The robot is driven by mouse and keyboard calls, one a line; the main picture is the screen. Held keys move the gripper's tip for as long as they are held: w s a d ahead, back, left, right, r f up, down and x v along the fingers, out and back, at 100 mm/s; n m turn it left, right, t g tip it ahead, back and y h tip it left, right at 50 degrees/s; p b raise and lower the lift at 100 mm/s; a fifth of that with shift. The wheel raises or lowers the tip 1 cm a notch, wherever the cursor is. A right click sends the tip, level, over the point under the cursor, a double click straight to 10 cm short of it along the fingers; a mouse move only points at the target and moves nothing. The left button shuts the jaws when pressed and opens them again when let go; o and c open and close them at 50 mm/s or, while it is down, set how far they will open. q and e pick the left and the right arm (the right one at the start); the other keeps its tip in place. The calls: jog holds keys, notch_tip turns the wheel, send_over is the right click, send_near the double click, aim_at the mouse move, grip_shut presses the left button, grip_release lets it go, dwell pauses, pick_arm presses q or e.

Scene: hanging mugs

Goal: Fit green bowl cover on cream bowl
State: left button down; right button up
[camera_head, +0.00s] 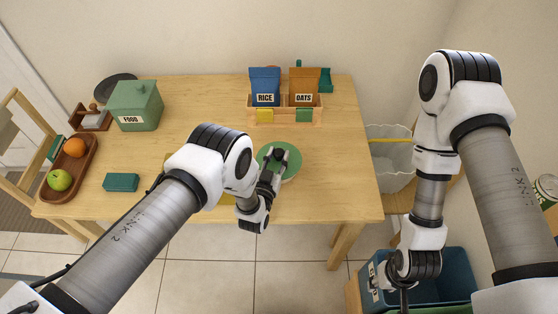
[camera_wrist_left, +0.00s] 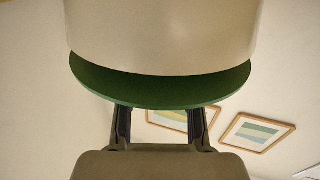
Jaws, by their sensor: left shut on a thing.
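The green bowl cover (camera_head: 293,162) is a round disc near the middle front of the table. From the head view the bowl is mostly hidden under the cover. My right gripper (camera_head: 403,292) hangs low at the right, over a blue bin; its fingers are too hidden to read.
A wooden rack (camera_head: 284,117) with rice and oats boxes stands behind the cover. A green food box (camera_head: 136,107), a teal box (camera_head: 121,182) and a fruit tray (camera_head: 69,168) are at the left. The blue bin (camera_head: 450,270) stands off the table's right side.

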pick_arm(q)
jog(key=shift+r+p, duration=2.35)
jog(key=shift+r, duration=0.15)
jog(key=shift+r+p, duration=0.45)
jog(key=shift+p, duration=0.05)
notch_tip(320, 180, up, 4)
jog(key=p, duration=0.3)
jog(key=shift+f, duration=0.25)
notch_tip(320, 180, down, 7)
jog(key=b, duration=0.5)
jog(key=shift+w+r+b, duration=0.1)
jog(key=shift+r+b, duration=0.05)
jog(key=shift+b, duration=0.25)
jog(key=shift+r, duration=0.1)
